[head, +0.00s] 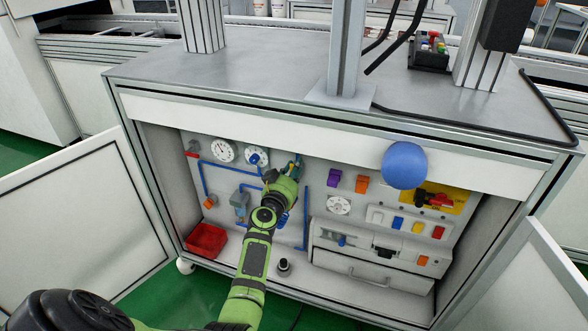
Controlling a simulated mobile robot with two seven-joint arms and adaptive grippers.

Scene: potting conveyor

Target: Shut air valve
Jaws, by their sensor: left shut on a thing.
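My left gripper (294,166) reaches into the open cabinet and is at its back panel, among blue air pipes (305,205). It is shut on what looks like the air valve, which is mostly hidden behind the gripper and wrist. I cannot make out the angle of the valve's handle. A small red lever (192,151) sits at the panel's upper left, above another blue pipe. My right gripper is not in view.
A red bin (205,240) stands on the cabinet floor at left. A blue ball (405,165) is in front of the cabinet's right side. Open doors (75,220) flank the opening.

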